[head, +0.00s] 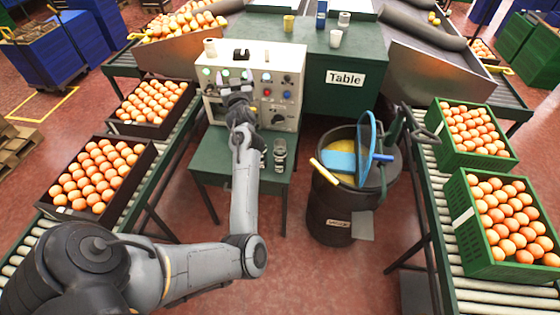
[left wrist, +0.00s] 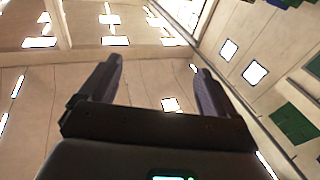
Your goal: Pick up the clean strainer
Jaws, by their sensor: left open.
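My left gripper (head: 237,92) is in front of the cream control panel in the head view. In the left wrist view its two fingers (left wrist: 158,66) are spread, with nothing between them. A blue round-rimmed tool (head: 367,150), which looks like a strainer, stands tilted in the dark barrel (head: 329,208), well to the right of the gripper. A light blue piece and a yellow handle (head: 324,172) also lie across the barrel's mouth. I cannot tell which one is the clean strainer. My right gripper is not seen.
The control panel (head: 276,88) stands on a green table (head: 215,160) with small metal items (head: 279,153). A green cabinet labelled Table (head: 345,98) is behind. Open red floor lies in front of the barrel.

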